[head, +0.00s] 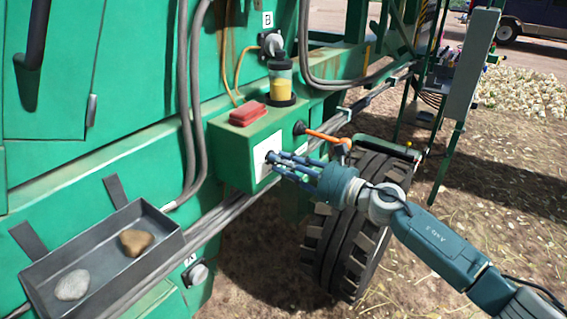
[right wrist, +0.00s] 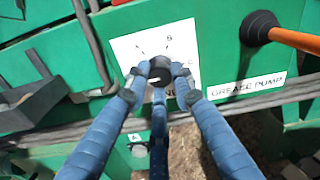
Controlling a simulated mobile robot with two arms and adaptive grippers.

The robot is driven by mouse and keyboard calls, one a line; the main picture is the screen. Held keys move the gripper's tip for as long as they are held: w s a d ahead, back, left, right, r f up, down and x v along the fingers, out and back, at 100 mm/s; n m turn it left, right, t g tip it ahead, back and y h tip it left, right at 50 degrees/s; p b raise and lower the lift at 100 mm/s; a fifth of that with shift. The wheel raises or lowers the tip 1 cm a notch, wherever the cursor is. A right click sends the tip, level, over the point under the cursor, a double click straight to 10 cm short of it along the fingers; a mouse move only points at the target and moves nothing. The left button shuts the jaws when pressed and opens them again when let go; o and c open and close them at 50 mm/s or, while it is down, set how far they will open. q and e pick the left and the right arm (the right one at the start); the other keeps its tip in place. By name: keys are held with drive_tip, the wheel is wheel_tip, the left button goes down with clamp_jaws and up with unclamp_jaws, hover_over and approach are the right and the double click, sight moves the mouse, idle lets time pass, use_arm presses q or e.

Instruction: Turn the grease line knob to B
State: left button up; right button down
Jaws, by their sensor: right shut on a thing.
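The grease line knob (right wrist: 160,68) is a small black knob in the middle of a white dial plate (right wrist: 124,46). The plate has the letters A at upper left, B at top and C at right. A short pale mark shows on the knob, but I cannot tell surely which letter it points to. In the head view the plate (head: 263,166) is on the front of a green box (head: 232,160). My right gripper (head: 276,159) reaches in from the right, its blue fingers shut around the knob. It also shows in the right wrist view (right wrist: 157,95). My left gripper is not in view.
An orange lever (head: 325,136) sticks out right of the knob, by a GREASE PUMP label (right wrist: 247,88). A red block (head: 247,114) and a yellow grease cup (head: 281,88) stand above. A grey tray (head: 110,270) with two stones is at lower left. A tyre (head: 345,240) is below.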

drive_tip(key=shift+m, duration=0.3)
drive_tip(key=m+p, duration=1)
drive_tip(key=m, duration=1.3)
drive_tip(key=shift+f, duration=0.1)
idle(0.4)
drive_tip(key=c, duration=1.5)
unclamp_jaws()
drive_tip(key=shift+o, duration=0.2)
drive_tip(key=v, duration=1.2)
